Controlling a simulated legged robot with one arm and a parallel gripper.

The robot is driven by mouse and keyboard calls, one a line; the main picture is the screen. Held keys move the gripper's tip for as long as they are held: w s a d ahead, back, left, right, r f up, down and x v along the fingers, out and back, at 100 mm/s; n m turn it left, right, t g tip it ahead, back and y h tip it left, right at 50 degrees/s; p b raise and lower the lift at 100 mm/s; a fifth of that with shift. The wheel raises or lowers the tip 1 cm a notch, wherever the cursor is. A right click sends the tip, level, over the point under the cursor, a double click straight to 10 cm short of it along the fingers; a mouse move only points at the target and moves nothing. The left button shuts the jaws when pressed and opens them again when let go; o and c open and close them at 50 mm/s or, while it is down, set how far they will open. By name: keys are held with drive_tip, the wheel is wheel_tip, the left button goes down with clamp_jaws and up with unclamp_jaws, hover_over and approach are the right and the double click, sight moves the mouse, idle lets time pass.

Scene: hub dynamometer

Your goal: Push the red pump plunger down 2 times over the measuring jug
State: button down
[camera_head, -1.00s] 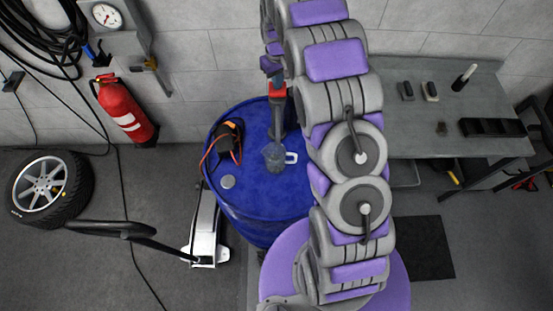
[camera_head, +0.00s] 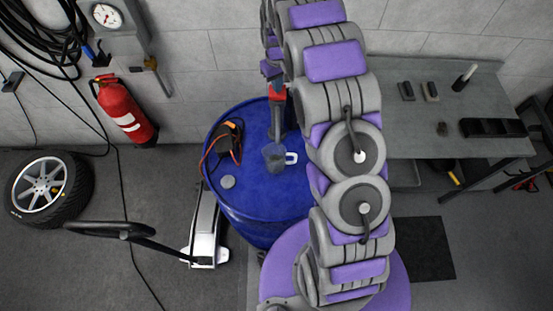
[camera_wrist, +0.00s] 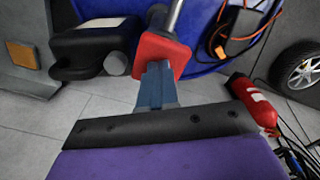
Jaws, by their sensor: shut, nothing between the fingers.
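The red pump plunger (camera_head: 277,93) tops a grey pump on the blue drum (camera_head: 232,206). In the wrist view the red plunger (camera_wrist: 160,54) sits at the fingertips, with a metal rod beyond it. My gripper (camera_wrist: 157,74) is shut, with nothing between its blue-grey fingers. The fingertips are at the plunger's face and seem to touch it, though any small gap is hidden. In the head view my gripper (camera_head: 272,76) is just above the plunger, partly hidden by my arm. The clear measuring jug (camera_head: 274,157) with a white handle stands on the drum below the pump.
A black and orange cable tool (camera_head: 226,141) and a grey cap (camera_head: 228,182) lie on the drum's left side. A workbench (camera_head: 405,135) is at right. A fire extinguisher (camera_head: 125,110) hangs on the wall at left. A black container (camera_wrist: 95,46) shows in the wrist view.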

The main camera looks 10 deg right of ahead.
drive_tip(key=shift+f, duration=0.2)
drive_tip(key=shift+r, duration=0.1)
drive_tip(key=shift+r+p, duration=0.3)
drive_tip(key=shift+r, duration=3.1)
wheel_tip(320, 180, up, 6)
drive_tip(key=shift+f+p, duration=0.1)
drive_tip(key=shift+p, duration=0.3)
